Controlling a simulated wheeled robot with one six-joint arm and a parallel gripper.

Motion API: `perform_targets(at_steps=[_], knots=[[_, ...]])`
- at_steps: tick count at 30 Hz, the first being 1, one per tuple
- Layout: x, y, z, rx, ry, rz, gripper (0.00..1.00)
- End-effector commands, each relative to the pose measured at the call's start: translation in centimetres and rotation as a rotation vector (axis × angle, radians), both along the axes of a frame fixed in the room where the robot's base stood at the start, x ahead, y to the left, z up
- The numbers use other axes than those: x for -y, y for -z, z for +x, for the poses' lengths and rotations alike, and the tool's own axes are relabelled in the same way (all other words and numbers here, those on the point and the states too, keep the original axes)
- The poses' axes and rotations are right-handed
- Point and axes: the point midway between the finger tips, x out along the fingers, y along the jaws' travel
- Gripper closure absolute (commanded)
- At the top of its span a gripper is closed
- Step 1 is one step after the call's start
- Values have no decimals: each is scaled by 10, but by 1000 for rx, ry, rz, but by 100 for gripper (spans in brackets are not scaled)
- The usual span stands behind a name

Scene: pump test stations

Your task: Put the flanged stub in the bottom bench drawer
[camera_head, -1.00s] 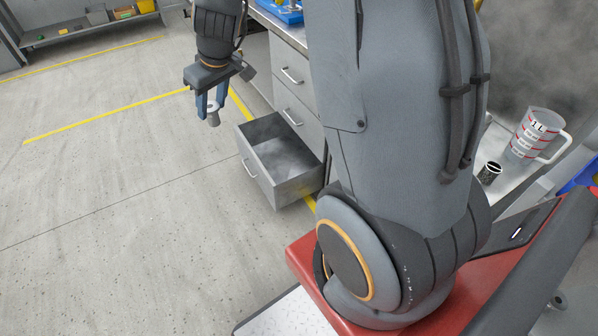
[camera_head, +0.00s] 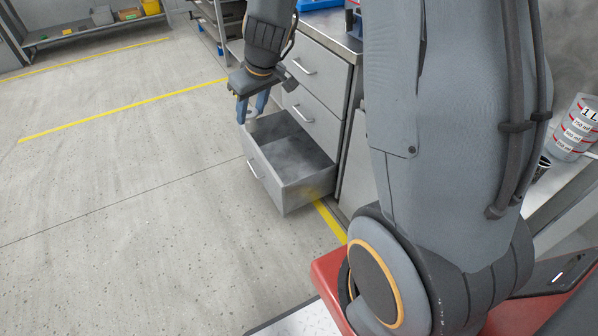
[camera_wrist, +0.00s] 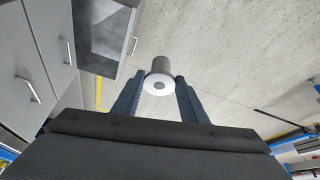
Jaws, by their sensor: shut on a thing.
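My gripper (camera_head: 251,112) is shut on the flanged stub, a grey cylinder with a pale round flange. The stub (camera_wrist: 160,72) shows between the two blue fingers in the wrist view, its flange face toward the camera. In the head view the stub is mostly hidden by the fingers. The bottom bench drawer (camera_head: 263,179) is pulled open and looks empty inside. My gripper is above the drawer's far left corner in the head view. In the wrist view the open drawer (camera_wrist: 98,66) lies to the left of the stub, not directly beneath it.
The bench (camera_head: 333,75) has two shut drawers above the open one. A measuring jug (camera_head: 578,130) stands at the right. A low shelf (camera_head: 95,32) with boxes is at the back left. The floor left of the drawer is clear, with yellow lines.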

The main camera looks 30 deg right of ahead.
Motion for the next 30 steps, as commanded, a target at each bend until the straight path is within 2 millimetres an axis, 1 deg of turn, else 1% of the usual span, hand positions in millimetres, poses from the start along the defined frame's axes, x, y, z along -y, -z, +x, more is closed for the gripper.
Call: perform_targets(at_steps=[1, 21, 24, 30], knots=[[0, 20, 6, 1, 0, 0, 91], [0, 169, 47, 1, 0, -1, 91], [0, 189, 53, 1, 0, -1, 91], [0, 218, 61, 1, 0, -1, 91]])
